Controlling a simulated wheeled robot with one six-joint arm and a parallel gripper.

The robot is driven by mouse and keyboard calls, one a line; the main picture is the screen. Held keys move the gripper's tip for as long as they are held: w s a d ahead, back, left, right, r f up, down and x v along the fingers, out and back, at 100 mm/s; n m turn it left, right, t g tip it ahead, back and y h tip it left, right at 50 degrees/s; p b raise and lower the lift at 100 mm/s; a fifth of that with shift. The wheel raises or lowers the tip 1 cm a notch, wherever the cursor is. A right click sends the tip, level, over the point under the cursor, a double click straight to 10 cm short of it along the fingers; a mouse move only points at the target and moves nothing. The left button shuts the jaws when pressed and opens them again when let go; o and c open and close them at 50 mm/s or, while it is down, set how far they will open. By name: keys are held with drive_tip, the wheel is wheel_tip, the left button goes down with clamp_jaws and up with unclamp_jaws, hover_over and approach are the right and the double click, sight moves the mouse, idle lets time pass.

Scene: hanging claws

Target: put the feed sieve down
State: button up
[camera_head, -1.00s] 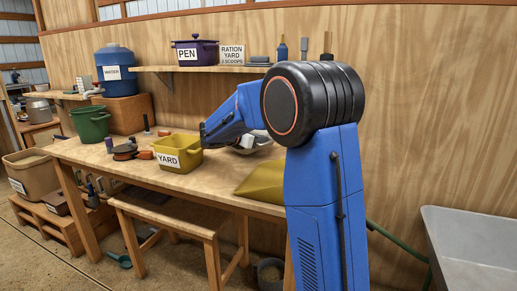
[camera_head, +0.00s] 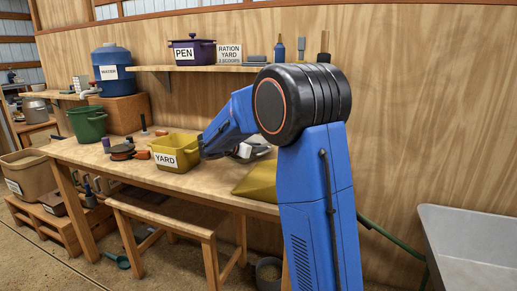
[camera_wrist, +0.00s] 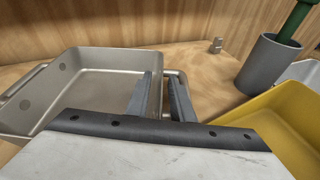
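A grey metal pan-like vessel with side handles, which may be the feed sieve, fills the left of the wrist view (camera_wrist: 105,85); no mesh shows in it. My gripper (camera_wrist: 162,95) is at its right side, by a thin metal loop that looks like its handle. In the head view my gripper (camera_head: 205,148) is low over the bench, just right of the yellow YARD bin (camera_head: 177,164); my arm hides most of the grey vessel (camera_head: 257,148).
The wooden bench (camera_head: 215,187) carries a green bucket (camera_head: 88,124) and a blue water drum on a box. A grey cup (camera_wrist: 268,64) with a green handle and a yellow container (camera_wrist: 285,120) are at the right of the wrist view. A shelf (camera_head: 180,68) runs above.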

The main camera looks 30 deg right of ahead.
drive_tip(key=shift+a+r, duration=0.15)
drive_tip(key=shift+a, duration=0.1)
drive_tip(key=v, duration=1.1)
drive_tip(key=shift+s+a+r, duration=0.15)
drive_tip(key=shift+s+a, duration=0.05)
